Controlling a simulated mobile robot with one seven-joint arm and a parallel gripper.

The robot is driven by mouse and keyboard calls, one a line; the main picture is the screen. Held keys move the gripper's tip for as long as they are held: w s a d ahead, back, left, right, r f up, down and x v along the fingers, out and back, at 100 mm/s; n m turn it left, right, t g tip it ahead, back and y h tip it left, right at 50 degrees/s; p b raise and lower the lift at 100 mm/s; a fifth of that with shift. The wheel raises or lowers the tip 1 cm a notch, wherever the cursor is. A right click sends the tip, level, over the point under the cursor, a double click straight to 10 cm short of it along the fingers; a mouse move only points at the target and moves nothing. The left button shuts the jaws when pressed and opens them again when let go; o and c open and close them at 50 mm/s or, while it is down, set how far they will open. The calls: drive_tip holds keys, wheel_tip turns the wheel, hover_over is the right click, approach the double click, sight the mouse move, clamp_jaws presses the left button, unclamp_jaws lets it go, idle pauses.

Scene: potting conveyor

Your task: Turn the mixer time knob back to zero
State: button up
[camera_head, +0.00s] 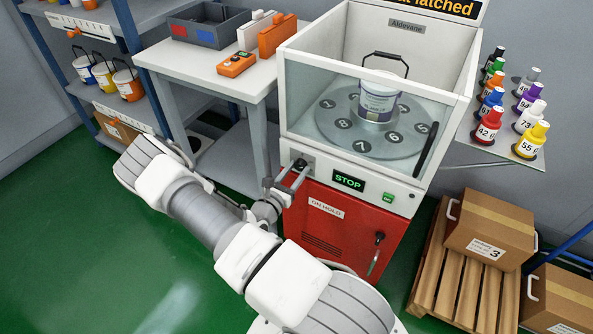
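The mixer is a white cabinet with a clear-sided chamber on top and a red lower door (345,232). Its small dark time knob (300,164) sits on a grey plate at the left end of the front panel. The knob's pointer and scale are too small to read. My gripper (297,172) reaches up to the knob from the front left. Its two fingers are apart, with the tips at or just short of the knob. I cannot tell whether they touch it. Right of the knob, a display (348,180) reads STOP in green.
A labelled pail (378,103) with a raised handle stands on the mixer's numbered turntable (335,136). A green button (388,198) is on the panel's right. A white table (185,68) stands left, colored bottles (487,125) on a shelf right, cartons (490,235) lower right. Green floor is clear at left.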

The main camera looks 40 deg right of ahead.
clamp_jaws()
drive_tip(key=shift+n, duration=0.4)
drive_tip(key=shift+r+n+p, duration=0.1)
drive_tip(key=shift+n+p, duration=0.75)
drive_tip(key=shift+n, duration=0.15)
drive_tip(key=n+p, duration=0.1)
drive_tip(key=n, duration=0.2)
drive_tip(key=shift+n, duration=0.3)
drive_tip(key=n+p, duration=0.2)
drive_tip(key=n, duration=0.3)
drive_tip(key=shift+s+n, duration=0.1)
drive_tip(key=shift+n, duration=0.2)
drive_tip(key=o, duration=0.7)
unclamp_jaws()
